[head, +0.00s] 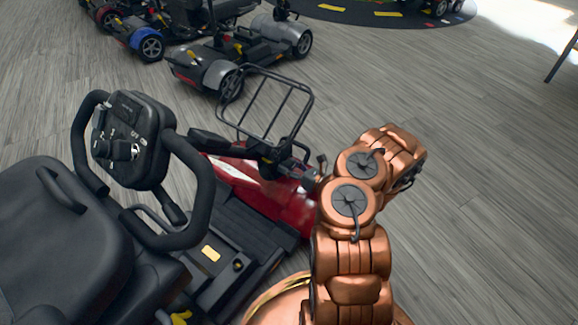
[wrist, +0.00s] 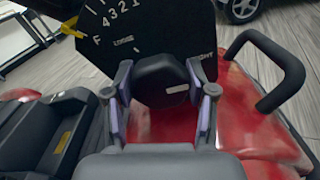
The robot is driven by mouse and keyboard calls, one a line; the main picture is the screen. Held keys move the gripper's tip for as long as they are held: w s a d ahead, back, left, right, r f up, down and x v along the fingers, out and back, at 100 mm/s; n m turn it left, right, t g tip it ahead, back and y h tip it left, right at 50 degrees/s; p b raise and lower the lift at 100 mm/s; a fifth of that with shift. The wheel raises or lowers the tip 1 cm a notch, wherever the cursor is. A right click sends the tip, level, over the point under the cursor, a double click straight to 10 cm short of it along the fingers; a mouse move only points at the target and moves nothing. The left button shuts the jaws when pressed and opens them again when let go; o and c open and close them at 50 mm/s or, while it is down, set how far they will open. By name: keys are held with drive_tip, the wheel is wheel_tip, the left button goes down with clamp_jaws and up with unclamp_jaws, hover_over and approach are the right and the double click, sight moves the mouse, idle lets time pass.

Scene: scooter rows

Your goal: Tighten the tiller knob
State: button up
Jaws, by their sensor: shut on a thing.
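The black tiller knob (wrist: 163,82) sits in the middle of the wrist view, with a short pale mark on its near face. Behind it is a black dial plate (wrist: 150,20) with white numbers, "LOOSE" at left and a partly hidden word ending in "GHT" at right. My gripper (wrist: 160,74) is shut on the knob, one finger pad on each side. In the head view, the scooter's tiller console (head: 128,138) stands upright at left. There my arm reaches over the scooter's red body (head: 285,207), and the knob cannot be made out.
A black seat (head: 50,240) is at lower left. A black wire basket frame (head: 265,105) stands close to my wrist. A black loop handle (wrist: 280,70) rises at right in the wrist view. More scooters (head: 215,65) stand at the back. The floor (head: 480,200) at right is clear.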

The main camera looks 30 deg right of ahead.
idle(0.3)
drive_tip(key=o, duration=1.2)
drive_tip(key=shift+c, duration=0.2)
drive_tip(key=shift+s, duration=0.1)
drive_tip(key=v, duration=1.2)
